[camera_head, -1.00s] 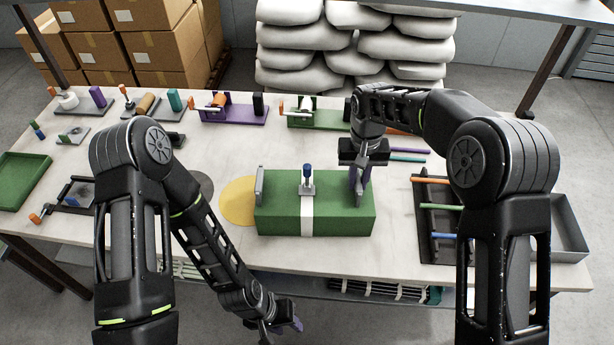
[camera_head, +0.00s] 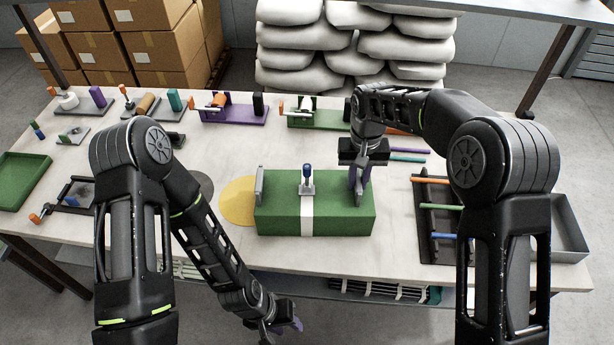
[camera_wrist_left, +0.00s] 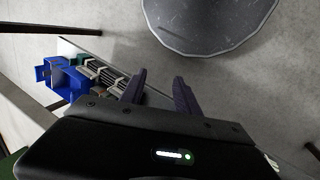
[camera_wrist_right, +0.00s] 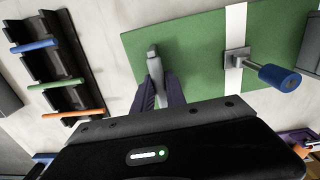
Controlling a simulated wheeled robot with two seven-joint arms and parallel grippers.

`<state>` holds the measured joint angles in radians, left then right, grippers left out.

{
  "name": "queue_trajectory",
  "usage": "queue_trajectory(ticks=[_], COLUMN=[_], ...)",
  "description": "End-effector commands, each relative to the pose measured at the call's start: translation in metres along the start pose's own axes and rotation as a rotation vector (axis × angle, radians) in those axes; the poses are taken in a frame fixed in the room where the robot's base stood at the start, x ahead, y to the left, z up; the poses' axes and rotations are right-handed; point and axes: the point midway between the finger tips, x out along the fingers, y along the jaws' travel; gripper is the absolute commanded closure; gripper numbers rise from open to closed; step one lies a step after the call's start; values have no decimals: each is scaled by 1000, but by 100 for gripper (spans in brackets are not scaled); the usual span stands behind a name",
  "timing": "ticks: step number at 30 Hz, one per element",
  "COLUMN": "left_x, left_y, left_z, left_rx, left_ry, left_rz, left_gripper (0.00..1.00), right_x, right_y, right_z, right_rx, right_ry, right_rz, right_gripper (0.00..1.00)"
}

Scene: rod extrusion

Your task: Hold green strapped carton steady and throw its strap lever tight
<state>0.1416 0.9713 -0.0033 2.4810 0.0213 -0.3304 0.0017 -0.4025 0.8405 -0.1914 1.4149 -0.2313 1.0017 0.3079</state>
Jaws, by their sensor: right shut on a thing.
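The green carton (camera_head: 280,215) lies on the table with a white strap (camera_head: 307,215) around its middle. The strap lever (camera_head: 307,178), with a blue knob, stands up from a grey plate on the strap; it also shows in the right wrist view (camera_wrist_right: 262,70). A grey upright handle (camera_head: 260,184) stands at the carton's left end. My right gripper (camera_head: 360,185) is shut on the right-end handle (camera_wrist_right: 153,55), mostly hidden in the head view. My left gripper (camera_head: 287,328) is open and empty, low in front of the table; its fingers (camera_wrist_left: 160,78) stand apart.
A dark rack (camera_head: 432,215) with coloured rods stands right of the carton, beside a grey bin (camera_head: 570,230). A yellow disc (camera_head: 238,203) lies at the carton's left. Purple (camera_head: 235,115) and green (camera_head: 318,117) fixtures stand behind. A green tray (camera_head: 22,180) is far left.

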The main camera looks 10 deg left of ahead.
Motion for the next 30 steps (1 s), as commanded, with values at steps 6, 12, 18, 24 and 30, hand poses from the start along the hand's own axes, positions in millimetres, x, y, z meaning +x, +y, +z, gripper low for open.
queue_trajectory(ticks=[6, 12, 18, 24, 30], left_x=[0, 0, 0, -8, -38], left_y=[0, 0, 2, 27, 76], left_z=[0, 0, -2, -20, -54], left_rx=[0, 0, 6, 73, 242], left_ry=[0, 0, -1, -37, -123], left_rz=[0, 0, 4, 31, 16], left_gripper=[62, 62, 73, 90, 100], right_x=[-1, 0, 1, 1, 1], right_y=[0, 0, 1, 0, 0], right_z=[-1, 0, 0, 0, 0], right_rx=[0, 0, 0, 0, 0], right_ry=[2, 2, -1, -2, -2], right_rz=[0, 0, 2, 1, 1], right_gripper=[100, 100, 100, 100, 100])
